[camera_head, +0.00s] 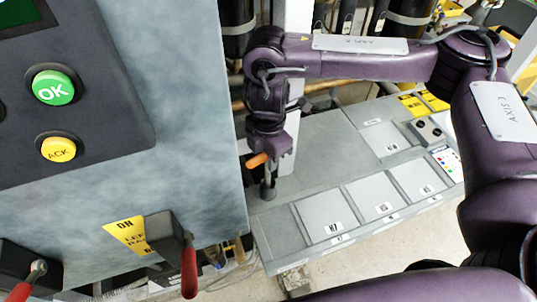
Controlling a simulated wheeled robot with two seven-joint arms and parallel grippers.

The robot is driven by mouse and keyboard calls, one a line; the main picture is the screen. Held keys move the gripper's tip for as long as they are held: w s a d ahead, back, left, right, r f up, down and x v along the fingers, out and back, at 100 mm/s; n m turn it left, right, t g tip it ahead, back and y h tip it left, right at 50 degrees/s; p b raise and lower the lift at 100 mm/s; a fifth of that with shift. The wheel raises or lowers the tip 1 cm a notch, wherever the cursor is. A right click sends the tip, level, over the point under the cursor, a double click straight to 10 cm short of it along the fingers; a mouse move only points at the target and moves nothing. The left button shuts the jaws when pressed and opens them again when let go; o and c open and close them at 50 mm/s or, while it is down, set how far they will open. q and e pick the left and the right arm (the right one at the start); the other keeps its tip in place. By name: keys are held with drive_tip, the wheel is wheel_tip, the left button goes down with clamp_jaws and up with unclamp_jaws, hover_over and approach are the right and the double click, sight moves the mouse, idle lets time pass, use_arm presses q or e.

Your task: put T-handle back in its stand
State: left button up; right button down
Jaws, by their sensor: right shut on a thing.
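My right gripper (268,158) points down beside the right edge of the grey cabinet. It is shut on the T-handle (257,160), whose orange grip end sticks out to the left of the fingers. A grey shaft runs down below the gripper to a darker lower end (268,192), near the left end of the grey panel top. I cannot tell whether that lower end is part of the T-handle or of its stand, or whether the T-handle is seated. My left gripper is out of view.
The grey cabinet (190,130) fills the left, with a green OK button (53,88), a yellow ACK button (58,149) and red-handled levers (189,270). A low grey panel (300,187) with several labelled covers extends right. Pipes (300,90) stand behind the gripper.

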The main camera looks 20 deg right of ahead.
drive_tip(key=shift+f, duration=0.6)
idle(0.6)
drive_tip(key=c, duration=1.2)
unclamp_jaws()
drive_tip(key=shift+c, duration=0.2)
drive_tip(key=shift+w+r+b, duration=0.1)
drive_tip(key=shift+r+b, duration=0.4)
drive_tip(key=shift+r, duration=3.4)
drive_tip(key=shift+f, duration=0.1)
